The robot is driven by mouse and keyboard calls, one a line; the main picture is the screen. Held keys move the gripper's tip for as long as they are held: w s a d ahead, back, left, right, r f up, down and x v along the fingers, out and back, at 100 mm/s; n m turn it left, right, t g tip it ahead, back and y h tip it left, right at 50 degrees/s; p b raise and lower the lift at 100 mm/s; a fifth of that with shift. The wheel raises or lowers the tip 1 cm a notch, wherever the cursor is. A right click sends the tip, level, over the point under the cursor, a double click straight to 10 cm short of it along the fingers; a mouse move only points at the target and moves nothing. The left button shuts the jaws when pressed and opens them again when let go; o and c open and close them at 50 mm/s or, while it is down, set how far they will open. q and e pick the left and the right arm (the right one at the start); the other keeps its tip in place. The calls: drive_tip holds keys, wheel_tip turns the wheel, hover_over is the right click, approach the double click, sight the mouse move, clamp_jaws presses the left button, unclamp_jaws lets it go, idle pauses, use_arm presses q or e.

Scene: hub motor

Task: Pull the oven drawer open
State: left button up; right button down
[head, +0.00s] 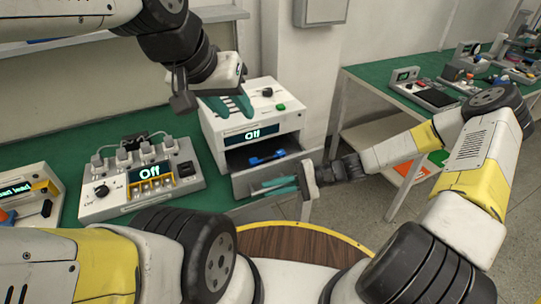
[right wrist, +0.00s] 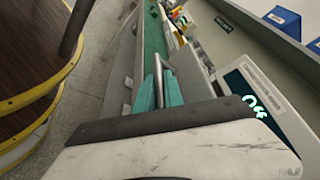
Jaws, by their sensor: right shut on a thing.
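The oven (head: 252,128) is a white box with a lit "Off" display, a black knob and a green button, in the head view's middle. Its drawer (head: 241,186) is pulled partly out below the display, and a blue part (head: 267,158) lies inside. My right gripper (head: 275,187) is at the drawer's front, shut on the metal drawer handle (right wrist: 168,82), which shows between its teal fingers in the right wrist view. My left gripper (head: 230,106) hangs over the oven's top left, its teal fingers apart with nothing seen between them.
A panel with a second "Off" display (head: 145,183) stands left of the oven on the green bench. A round wooden table with a yellow rim (head: 335,232) is in front. Another green bench (head: 375,78) with devices stands at right, with open floor between.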

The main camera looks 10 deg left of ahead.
drive_tip(key=s+d, duration=0.4)
drive_tip(key=s, duration=0.1)
drive_tip(key=shift+s, duration=0.4)
drive_tip(key=c, duration=1.5)
unclamp_jaws()
drive_tip(key=shift+o, duration=0.2)
drive_tip(key=v, duration=0.8)
